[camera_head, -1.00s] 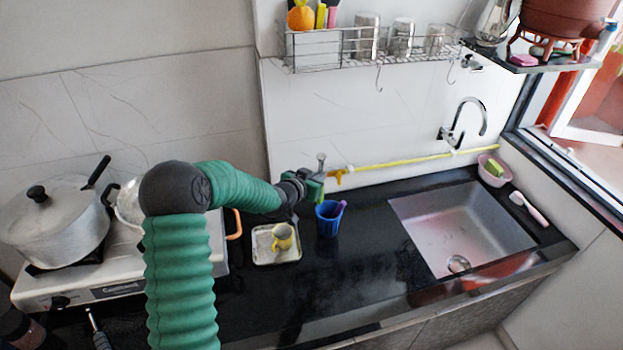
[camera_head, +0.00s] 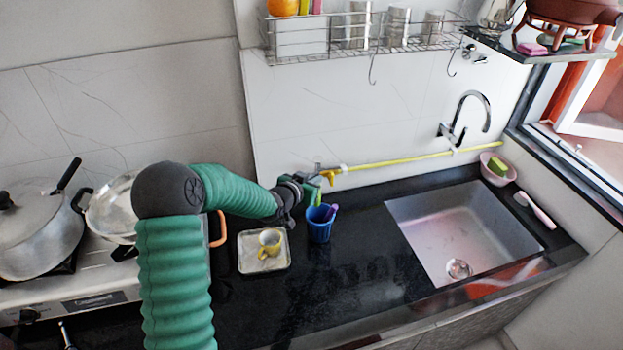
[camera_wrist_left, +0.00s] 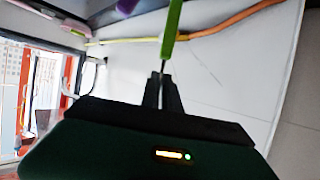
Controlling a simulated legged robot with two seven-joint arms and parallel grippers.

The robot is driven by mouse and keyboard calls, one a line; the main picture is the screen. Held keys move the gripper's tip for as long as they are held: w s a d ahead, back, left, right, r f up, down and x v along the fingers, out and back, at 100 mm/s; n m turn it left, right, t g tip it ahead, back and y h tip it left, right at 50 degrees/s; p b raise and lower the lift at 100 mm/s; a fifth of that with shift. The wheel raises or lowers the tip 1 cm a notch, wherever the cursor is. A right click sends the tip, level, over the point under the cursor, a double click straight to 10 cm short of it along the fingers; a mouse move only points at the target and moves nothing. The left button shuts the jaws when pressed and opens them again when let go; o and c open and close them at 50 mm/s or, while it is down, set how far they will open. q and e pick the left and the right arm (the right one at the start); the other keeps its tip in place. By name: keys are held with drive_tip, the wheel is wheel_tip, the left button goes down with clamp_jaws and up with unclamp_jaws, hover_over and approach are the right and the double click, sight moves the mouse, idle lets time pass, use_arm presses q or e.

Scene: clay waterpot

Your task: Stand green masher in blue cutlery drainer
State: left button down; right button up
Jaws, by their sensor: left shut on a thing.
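The blue cutlery drainer (camera_head: 319,230) stands upright on the black counter, with a purple-handled item (camera_head: 331,212) leaning in it. My left gripper (camera_head: 312,183) is above the drainer, shut on the green masher (camera_head: 316,196). The masher's green handle points down toward the drainer's mouth. Whether its lower end is inside the rim or just above or behind it, I cannot tell. In the left wrist view the fingers (camera_wrist_left: 163,90) close on the masher's thin stem, with the green handle (camera_wrist_left: 172,28) beyond them. My right gripper is not in view.
A tray (camera_head: 248,268) with a yellow cup (camera_head: 270,241) is left of the drainer. A yellow hose (camera_head: 400,160) runs along the wall behind. The sink (camera_head: 460,235) is at right, and a stove with pots (camera_head: 35,230) at left. Counter in front of the drainer is clear.

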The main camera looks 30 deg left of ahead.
use_arm(q)
wheel_tip(320, 180, down, 10)
drive_tip(key=b, duration=0.6)
drive_tip(key=shift+s+a+r+b, duration=0.15)
drive_tip(key=shift+s+r+b, duration=0.15)
drive_tip(key=shift+b, duration=0.1)
drive_tip(key=c, duration=1.5)
unclamp_jaws()
drive_tip(key=shift+s, duration=0.1)
drive_tip(key=p+v, duration=0.1)
drive_tip(key=v, duration=1.6)
